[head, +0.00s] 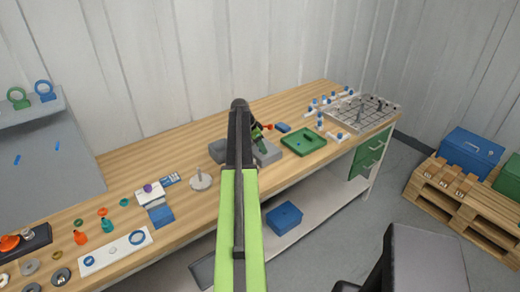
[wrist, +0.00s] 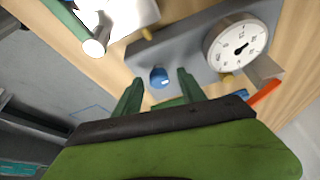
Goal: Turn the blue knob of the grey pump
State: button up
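The grey pump (wrist: 190,42) shows in the wrist view as a grey body with a round white dial gauge (wrist: 238,42). Its blue knob (wrist: 158,77) sits near the body's lower edge. My gripper (wrist: 159,80) is open, with one green finger on each side of the knob in the picture. I cannot tell whether the fingers touch it or how far above it they are. In the head view the grey pump (head: 267,154) is partly hidden behind my arm and gripper, and the knob cannot be made out.
A red-orange handle (wrist: 265,94) sticks out right of the pump. A green tray (head: 304,141) lies to its right on the wooden bench, and a white base with a rod (head: 200,182) to its left. A metal rack (head: 362,112) stands further right.

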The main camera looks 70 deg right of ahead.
grip_shut()
jog(key=shift+a, duration=0.2)
jog(key=shift+d, duration=0.1)
jog(key=n+t, duration=0.1)
jog(key=n, duration=0.2)
jog(key=shift+s+n+h, duration=0.15)
jog(key=shift+n+h, duration=0.25)
jog(key=n+t, duration=0.2)
jog(key=n, duration=0.3)
jog(key=shift+s+r, duration=0.1)
jog(key=shift+s, duration=0.05)
jog(key=n+t, duration=0.1)
jog(key=n, duration=0.3)
jog(key=shift+s+d+t, duration=0.1)
jog(key=shift+t, duration=0.3)
jog(key=n, duration=0.2)
jog(key=n+t+y, duration=0.1)
jog(key=n, duration=0.2)
jog(key=shift+t, duration=0.3)
